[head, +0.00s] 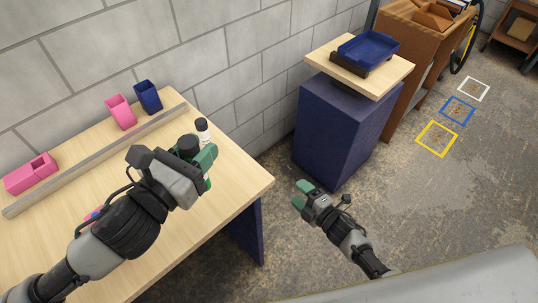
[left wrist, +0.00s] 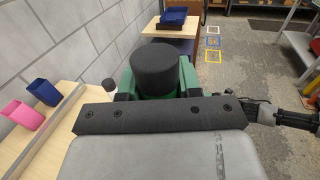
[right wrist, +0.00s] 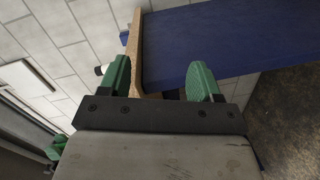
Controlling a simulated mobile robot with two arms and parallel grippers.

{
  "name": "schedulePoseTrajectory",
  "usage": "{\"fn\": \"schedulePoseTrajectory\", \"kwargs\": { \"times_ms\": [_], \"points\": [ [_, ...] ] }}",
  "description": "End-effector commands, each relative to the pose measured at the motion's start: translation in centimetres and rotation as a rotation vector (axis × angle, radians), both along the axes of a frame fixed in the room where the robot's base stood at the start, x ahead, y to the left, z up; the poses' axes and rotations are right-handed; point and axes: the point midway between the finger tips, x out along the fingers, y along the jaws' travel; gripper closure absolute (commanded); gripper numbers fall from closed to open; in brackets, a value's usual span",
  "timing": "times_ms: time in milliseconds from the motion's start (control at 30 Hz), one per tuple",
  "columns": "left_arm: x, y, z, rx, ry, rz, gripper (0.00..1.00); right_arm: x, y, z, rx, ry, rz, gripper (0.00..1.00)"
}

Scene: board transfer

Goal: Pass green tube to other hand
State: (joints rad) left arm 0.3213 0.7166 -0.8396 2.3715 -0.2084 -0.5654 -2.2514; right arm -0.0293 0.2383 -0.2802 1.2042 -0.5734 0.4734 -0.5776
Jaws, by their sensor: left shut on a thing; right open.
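The green tube has a wide black cap (head: 187,146), and most of its body is hidden by my left gripper. In the left wrist view its black cap (left wrist: 158,68) stands up between the green fingers, with a little green body (left wrist: 158,97) below. My left gripper (head: 200,165) is shut on the tube, near the right end of the wooden table. My right gripper (head: 303,194) is open and empty, to the right of the table and apart from the tube. In the right wrist view its fingers (right wrist: 160,78) are spread with nothing held between them.
The wooden table (head: 235,185) bears a grey rail (head: 95,160), pink cup (head: 120,111), blue cup (head: 148,96), pink box (head: 30,174) and white bottle (head: 203,131). A blue pedestal (head: 340,130) with a blue tray (head: 368,50) stands behind. Floor between table and pedestal is clear.

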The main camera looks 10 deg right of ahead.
Motion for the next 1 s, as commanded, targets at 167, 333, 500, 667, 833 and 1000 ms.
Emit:
{"fn": "schedulePoseTrajectory", "kwargs": {
  "times_ms": [167, 333, 500, 667, 833, 1000],
  "points": [
    [0.0, 0.0, 0.0, -0.001, -0.001, 0.0, 0.92, 2.3, 3.5, 10.2, -0.184, -0.426, 0.239, 0.36],
    [0.0, 0.0, 0.0, -0.001, -0.001, 0.0, 0.92, 1.0, 7.0, 19.4, -0.4, -0.899, 0.479, 0.36],
    [0.0, 0.0, 0.0, -0.001, -0.001, 0.0, 0.92, -2.7, 9.7, 26.0, -0.628, -1.379, 0.703, 0.36],
    [0.0, 0.0, 0.0, -0.001, -0.001, 0.0, 0.92, -5.4, 10.6, 28.4, -0.763, -1.664, 0.839, 0.36],
    [0.0, 0.0, 0.0, -0.001, -0.001, 0.0, 0.92, -6.5, 11.2, 29.0, -0.81, -1.765, 0.885, 0.36],
    [0.0, 0.0, 0.0, -0.001, -0.001, 0.0, 0.92, -6.7, 13.4, 29.1, -0.807, -1.767, 0.885, 0.36]
  ]
}}
